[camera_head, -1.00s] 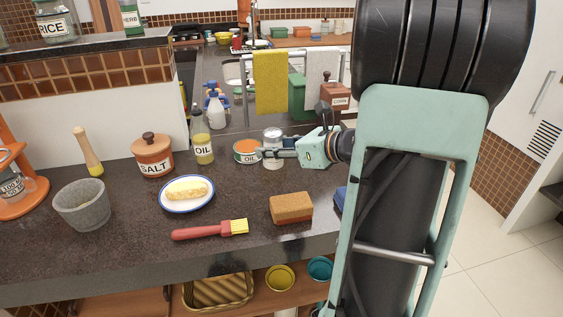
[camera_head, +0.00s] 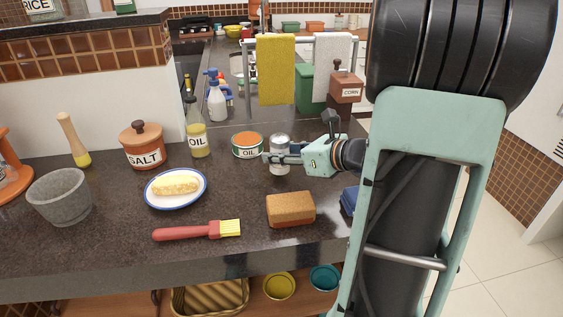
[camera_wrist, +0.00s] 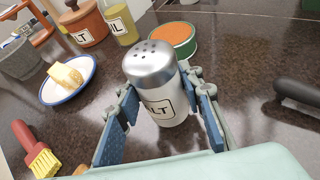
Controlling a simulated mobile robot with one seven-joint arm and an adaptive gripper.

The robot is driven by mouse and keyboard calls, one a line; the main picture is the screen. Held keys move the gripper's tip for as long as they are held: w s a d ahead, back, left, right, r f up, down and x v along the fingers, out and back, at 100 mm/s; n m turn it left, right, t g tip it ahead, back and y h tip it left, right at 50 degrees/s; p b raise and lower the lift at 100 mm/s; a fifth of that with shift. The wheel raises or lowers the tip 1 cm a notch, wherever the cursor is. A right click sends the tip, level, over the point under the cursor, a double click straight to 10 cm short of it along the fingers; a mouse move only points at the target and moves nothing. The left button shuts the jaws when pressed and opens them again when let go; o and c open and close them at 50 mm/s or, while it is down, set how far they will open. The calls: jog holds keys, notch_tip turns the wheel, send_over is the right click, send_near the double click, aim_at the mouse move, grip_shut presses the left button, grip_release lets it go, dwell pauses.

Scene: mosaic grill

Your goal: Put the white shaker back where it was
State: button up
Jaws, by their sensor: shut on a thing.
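The white shaker (camera_head: 279,157) has a silver perforated top and stands upright at the counter, near its right end in the head view. It also shows in the wrist view (camera_wrist: 155,84), where part of a label ending in "LT" is visible. My gripper (camera_head: 272,158) is shut on the shaker's sides, reaching in from the right. In the wrist view, its blue finger pads (camera_wrist: 164,110) flank the shaker's body. I cannot tell whether the shaker's base touches the counter.
A salt pot (camera_head: 142,147) and oil bottle (camera_head: 197,137) stand behind. Dark counter (camera_head: 245,187) is bare between.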

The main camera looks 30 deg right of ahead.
jog(key=shift+f+b, duration=0.35)
jog(key=shift+f, duration=0.55)
jog(key=shift+f, duration=0.2)
jog(key=o, duration=1.2)
jog(key=shift+o, duration=0.2)
jog(key=shift+r, duration=0.25)
jog(key=p+v, duration=0.1)
jog(key=v, duration=1.1)
jog(key=shift+p, duration=0.4)
jog(key=shift+a, duration=0.1)
